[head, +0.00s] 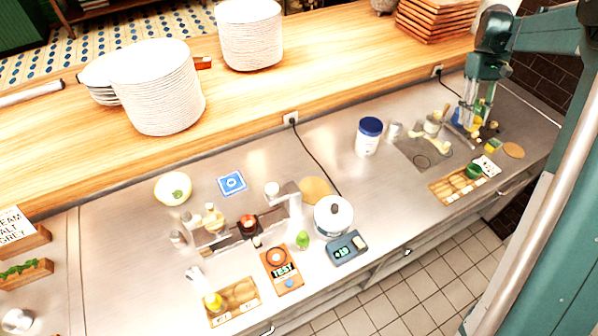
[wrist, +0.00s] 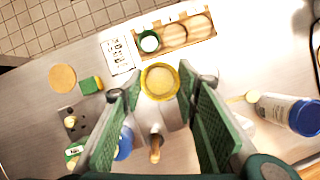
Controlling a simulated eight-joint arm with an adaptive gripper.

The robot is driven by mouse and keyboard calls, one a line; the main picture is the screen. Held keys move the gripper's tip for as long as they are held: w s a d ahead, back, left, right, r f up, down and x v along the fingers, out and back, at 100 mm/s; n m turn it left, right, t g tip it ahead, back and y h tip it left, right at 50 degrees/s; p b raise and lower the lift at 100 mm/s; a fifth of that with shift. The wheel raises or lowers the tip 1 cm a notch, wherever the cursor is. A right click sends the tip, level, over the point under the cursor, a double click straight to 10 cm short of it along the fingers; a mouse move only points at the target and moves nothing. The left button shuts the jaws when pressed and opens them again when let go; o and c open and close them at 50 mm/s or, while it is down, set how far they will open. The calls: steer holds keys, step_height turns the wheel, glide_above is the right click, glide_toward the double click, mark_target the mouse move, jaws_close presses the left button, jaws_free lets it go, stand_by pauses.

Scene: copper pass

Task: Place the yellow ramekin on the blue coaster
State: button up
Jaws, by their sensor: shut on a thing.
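The yellow ramekin (wrist: 160,82) is between my fingertips in the wrist view, its open top facing the camera. My gripper (wrist: 158,86) is shut on it, with a finger at either side. In the head view my gripper (head: 474,116) is at the right end of the steel counter, and the ramekin is hard to make out among the fingers and small things there. The blue coaster (head: 232,183), a square with a white pattern, lies flat at the left-centre of the counter, far from my gripper. Its top is bare.
A wooden tray (head: 441,192) with a green cup (wrist: 149,42) is close to my gripper. A blue-lidded tub (head: 367,140), a lidded pot (head: 333,215) and a metal stand with an arm (head: 290,193) stand between gripper and coaster. A pale bowl (head: 173,188) sits left of the coaster.

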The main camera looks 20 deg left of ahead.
steer(key=shift+w+d+r+n+p, duration=0.1)
steer(key=shift+w+r+n+p, duration=0.1)
steer(key=shift+r, duration=0.15)
steer(key=shift+w+d+r+n+p, duration=0.1)
steer(key=shift+r+p, duration=0.1)
steer(key=shift+r, duration=0.15)
steer(key=shift+w+r, duration=0.15)
steer(key=shift+r, duration=0.15)
steer(key=s+a+f+n+t+h+p, duration=0.15)
steer(key=a+n, duration=0.25)
steer(key=a, duration=0.9)
steer(key=s+a+n+t, duration=0.1)
steer(key=s+a+n, duration=0.3)
steer(key=a, duration=1)
steer(key=s+a+f+n+t+h+p, duration=0.15)
steer(key=a+n, duration=0.35)
steer(key=a, duration=0.8)
steer(key=s+a+f+n+t+y, duration=0.1)
steer(key=s+a+n, duration=0.5)
steer(key=s+a, duration=0.9)
steer(key=s+a+f+n+t+y, duration=0.2)
steer(key=s+a+n, duration=0.5)
steer(key=s+a, duration=0.9)
steer(key=shift+s+a+t, duration=0.3)
steer(key=shift+a+t, duration=0.2)
steer(key=shift+a, duration=0.75)
steer(key=shift+f, duration=0.1)
